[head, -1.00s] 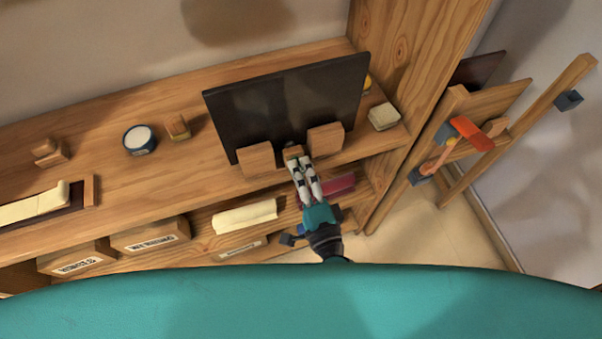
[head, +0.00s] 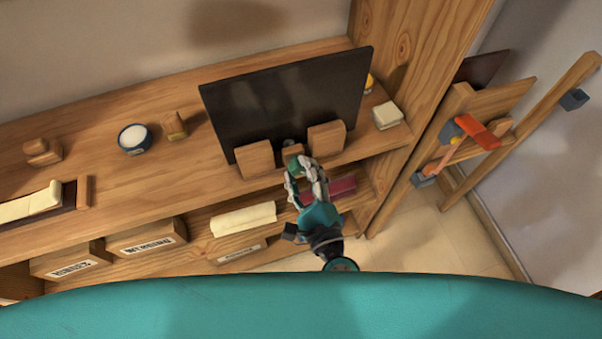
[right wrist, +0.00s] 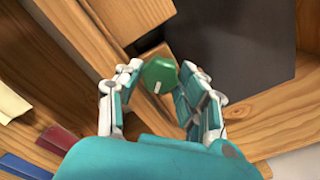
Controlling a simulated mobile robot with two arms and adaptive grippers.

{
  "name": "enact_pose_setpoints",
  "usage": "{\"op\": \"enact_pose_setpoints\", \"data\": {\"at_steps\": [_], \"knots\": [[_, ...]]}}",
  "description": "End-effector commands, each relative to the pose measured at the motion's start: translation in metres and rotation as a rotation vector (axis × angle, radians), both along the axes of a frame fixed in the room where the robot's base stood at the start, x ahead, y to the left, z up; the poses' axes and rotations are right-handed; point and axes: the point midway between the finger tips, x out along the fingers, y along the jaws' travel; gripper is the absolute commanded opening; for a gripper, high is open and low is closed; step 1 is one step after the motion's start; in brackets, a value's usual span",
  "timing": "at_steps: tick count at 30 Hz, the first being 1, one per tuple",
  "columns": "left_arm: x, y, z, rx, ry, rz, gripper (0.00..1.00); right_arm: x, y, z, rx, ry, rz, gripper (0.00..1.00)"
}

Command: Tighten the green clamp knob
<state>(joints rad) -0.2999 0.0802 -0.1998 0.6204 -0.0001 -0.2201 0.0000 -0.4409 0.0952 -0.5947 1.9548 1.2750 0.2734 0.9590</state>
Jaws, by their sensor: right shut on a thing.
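The green clamp knob (right wrist: 158,74) is a faceted knob with a small white mark, at the lower edge of a dark upright panel (head: 285,100). My right gripper (right wrist: 161,80) has its fingers on both sides of the knob and is shut on it. In the head view the same gripper (head: 299,169) reaches up to the shelf front, and its fingers hide most of the knob. A small wooden block (head: 292,152) sits right behind the knob, between two wooden supports (head: 255,160) (head: 326,137). My left gripper is not in view.
A wooden shelf top (head: 100,170) holds a blue bowl (head: 134,139) and small wooden blocks. A lower shelf holds a rolled cream cloth (head: 243,219), labelled boxes (head: 147,240) and a dark red item (head: 342,187). A tall wooden side panel (head: 425,90) stands to the right.

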Motion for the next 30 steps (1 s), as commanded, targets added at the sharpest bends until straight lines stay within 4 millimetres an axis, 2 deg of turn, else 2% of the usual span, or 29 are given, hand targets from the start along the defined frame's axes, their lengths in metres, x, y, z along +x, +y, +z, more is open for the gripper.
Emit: {"op": "enact_pose_setpoints", "data": {"at_steps": [20, 21, 26, 30], "knots": [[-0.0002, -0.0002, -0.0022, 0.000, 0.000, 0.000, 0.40, -0.0001, -0.0003, -0.0004, 0.059, 0.021, -0.001, 0.07], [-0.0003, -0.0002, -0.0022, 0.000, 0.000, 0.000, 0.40, -0.0001, -0.0003, -0.0004, 0.059, 0.021, -0.001, 0.43], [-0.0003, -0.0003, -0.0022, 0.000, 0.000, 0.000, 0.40, -0.0001, -0.0002, -0.0004, 0.059, 0.020, -0.001, 0.63], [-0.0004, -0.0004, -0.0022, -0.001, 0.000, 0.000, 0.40, -0.0001, -0.0002, -0.0003, 0.058, 0.020, -0.001, 0.63]]}}
